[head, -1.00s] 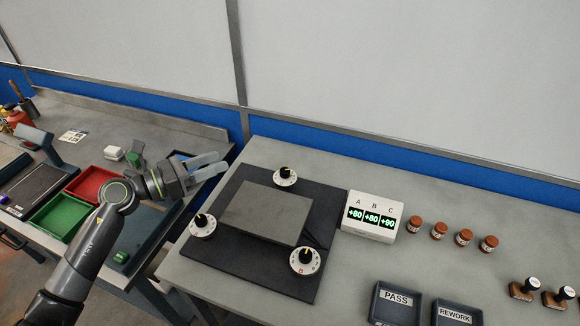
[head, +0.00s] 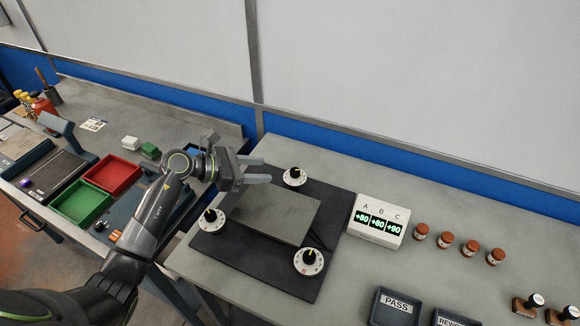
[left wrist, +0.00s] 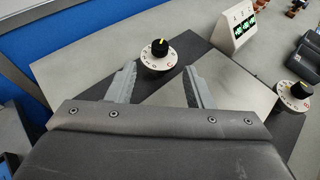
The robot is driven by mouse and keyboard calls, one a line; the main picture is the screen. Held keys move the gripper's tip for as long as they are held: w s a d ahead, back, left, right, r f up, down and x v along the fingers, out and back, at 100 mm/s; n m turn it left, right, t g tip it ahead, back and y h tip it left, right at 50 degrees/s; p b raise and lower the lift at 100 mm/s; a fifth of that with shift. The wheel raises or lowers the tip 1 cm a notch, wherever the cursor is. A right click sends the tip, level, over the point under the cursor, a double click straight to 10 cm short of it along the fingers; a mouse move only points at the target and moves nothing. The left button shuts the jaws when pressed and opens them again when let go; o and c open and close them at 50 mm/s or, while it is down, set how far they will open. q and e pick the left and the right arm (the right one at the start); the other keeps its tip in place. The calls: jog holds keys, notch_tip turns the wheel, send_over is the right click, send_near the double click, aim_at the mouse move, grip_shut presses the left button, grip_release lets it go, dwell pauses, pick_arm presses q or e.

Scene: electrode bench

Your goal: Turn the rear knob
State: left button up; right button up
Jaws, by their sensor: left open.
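The rear knob (head: 295,172) is a black knob on a white dial at the back edge of the dark mat. My left gripper (head: 268,170) is open, just left of it in the head view. In the left wrist view the rear knob (left wrist: 159,48) stands ahead of the open fingertips (left wrist: 160,72), roughly between their lines and apart from them. Two similar knobs sit on the mat, one at left (head: 210,217) and one at front right (head: 309,260). The readout box (head: 377,221) shows +80, +80, +90. My right gripper is not in view.
A grey plate (head: 262,212) lies between the knobs, below my left gripper. Several brown jars (head: 446,240) stand right of the readout. PASS (head: 393,307) and REWORK (head: 450,318) trays are at the front. A red bin (head: 113,176) and a green bin (head: 80,204) are at left.

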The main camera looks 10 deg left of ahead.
aim_at(293, 171)
pick_arm(q)
jog(key=p+x, duration=0.1)
jog(key=x, duration=0.8)
jog(key=shift+w+d+f+p, duration=0.1)
jog(key=shift+d+f+p, duration=0.1)
jog(key=shift+p, duration=0.2)
jog(key=shift+r, duration=0.1)
jog(key=c, duration=1)
jog(key=shift+r+n+t+p, duration=0.15)
jog(key=shift+n+t+p, duration=0.25)
jog(key=shift+p, duration=0.2)
jog(key=n+t+y+p, duration=0.2)
jog(key=p, duration=0.1)
jog(key=n+y+p, duration=0.1)
jog(key=y+p, duration=0.1)
jog(key=shift+s+d+r+n+t, duration=0.1)
jog(key=shift+s+d+n+t, duration=0.15)
jog(key=shift+n+t, duration=0.15)
jog(key=shift+f+n+t+y+p, duration=0.35)
jog(key=shift+n+y+p, duration=0.35)
jog(key=shift+p, duration=0.55)
jog(key=shift+r, duration=0.1)
